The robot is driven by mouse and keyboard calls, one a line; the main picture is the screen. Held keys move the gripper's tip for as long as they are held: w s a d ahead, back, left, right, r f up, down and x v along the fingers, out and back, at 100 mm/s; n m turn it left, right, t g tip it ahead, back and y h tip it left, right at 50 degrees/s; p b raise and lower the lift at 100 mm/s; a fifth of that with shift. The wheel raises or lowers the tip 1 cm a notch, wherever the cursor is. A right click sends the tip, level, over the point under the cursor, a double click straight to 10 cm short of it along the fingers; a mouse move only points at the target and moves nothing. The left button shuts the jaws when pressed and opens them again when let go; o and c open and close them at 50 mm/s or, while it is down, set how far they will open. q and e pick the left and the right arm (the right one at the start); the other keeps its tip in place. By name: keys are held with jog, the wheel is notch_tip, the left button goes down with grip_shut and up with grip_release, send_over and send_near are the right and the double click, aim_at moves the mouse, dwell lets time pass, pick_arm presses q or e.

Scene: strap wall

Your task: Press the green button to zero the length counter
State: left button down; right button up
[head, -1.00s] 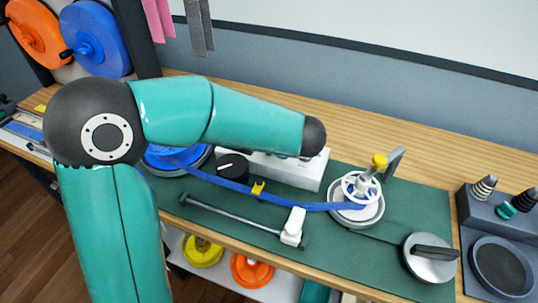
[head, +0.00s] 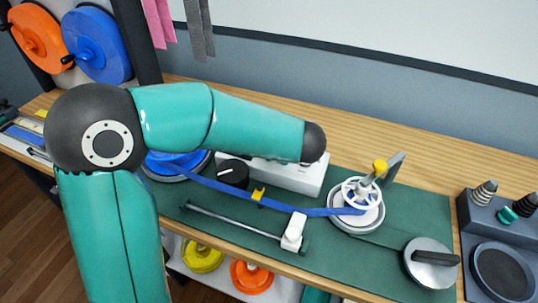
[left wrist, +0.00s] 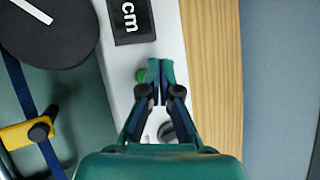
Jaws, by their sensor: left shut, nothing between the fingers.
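The green button (left wrist: 141,75) shows in the left wrist view on the white counter box (left wrist: 170,50), below a dark display (left wrist: 131,20) marked "cm". My left gripper (left wrist: 154,68) is shut and empty, with its tips just beside and partly over the button. I cannot tell whether the tips touch it. In the head view the white counter box (head: 300,176) lies on the green mat, partly behind my left arm. The arm hides the button and the left gripper there. My right gripper is in neither view.
A round metal disc (head: 431,262) lies at the right.

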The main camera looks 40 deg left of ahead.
pick_arm(q)
jog(key=shift+f, duration=0.1)
dwell(0.3)
jog(key=shift+f+b, duration=0.25)
jog(key=shift+b, duration=0.2)
jog(key=shift+f+b, duration=0.55)
dwell(0.5)
jog(key=shift+r, duration=0.1)
dwell(0.3)
jog(key=shift+r+p, duration=0.7)
jog(key=shift+r, duration=0.15)
jog(key=shift+r, duration=0.1)
jog(key=shift+r+p, duration=1.9)
jog(key=shift+r, duration=0.5)
